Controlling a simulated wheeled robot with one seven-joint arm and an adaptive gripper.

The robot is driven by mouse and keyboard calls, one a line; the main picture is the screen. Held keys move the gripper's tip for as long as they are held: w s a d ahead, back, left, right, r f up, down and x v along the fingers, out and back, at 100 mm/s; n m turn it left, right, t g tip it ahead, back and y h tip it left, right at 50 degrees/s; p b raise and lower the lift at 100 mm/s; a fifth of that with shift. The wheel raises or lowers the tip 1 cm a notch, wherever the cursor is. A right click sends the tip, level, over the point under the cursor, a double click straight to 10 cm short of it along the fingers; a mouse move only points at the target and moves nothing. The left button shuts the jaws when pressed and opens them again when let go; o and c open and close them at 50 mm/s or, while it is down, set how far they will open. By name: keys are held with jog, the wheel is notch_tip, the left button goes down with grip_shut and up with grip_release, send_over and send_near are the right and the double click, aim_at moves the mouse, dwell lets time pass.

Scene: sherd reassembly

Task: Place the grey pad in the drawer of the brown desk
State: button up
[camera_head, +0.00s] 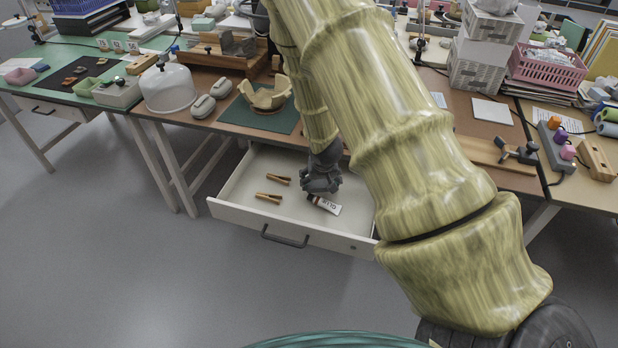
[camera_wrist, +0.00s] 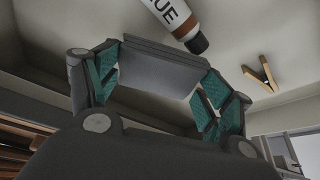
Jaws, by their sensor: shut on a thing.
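My gripper (camera_head: 321,174) is over the open white drawer (camera_head: 325,240) of the brown desk (camera_head: 465,102), pointing down into it. In the wrist view my gripper (camera_wrist: 160,80) has its teal fingers shut on the grey pad (camera_wrist: 158,68), a flat grey slab held between them. The pad appears to be above the drawer's floor; its exact height is hard to tell. In the head view I cannot make out the pad, as the gripper hides it.
A glue tube (camera_head: 326,204) lies in the drawer close to my gripper. Two wooden clothespins (camera_head: 268,198) (camera_head: 278,179) lie left of it. The drawer's left part and front are bare. A bowl of sherds (camera_head: 265,98) stands on a green mat above the drawer.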

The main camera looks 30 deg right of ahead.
jog(key=w, duration=0.6)
jog(key=shift+a+f+p, duration=0.2)
jog(key=shift+f+p, duration=0.1)
jog(key=shift+p, duration=0.05)
jog(key=shift+f, duration=1.75)
jog(key=shift+f, duration=0.1)
jog(key=o, duration=1)
jog(key=shift+r, duration=0.5)
jog(key=v, duration=1.1)
jog(key=shift+s+a+r, duration=0.1)
jog(key=shift+s, duration=0.1)
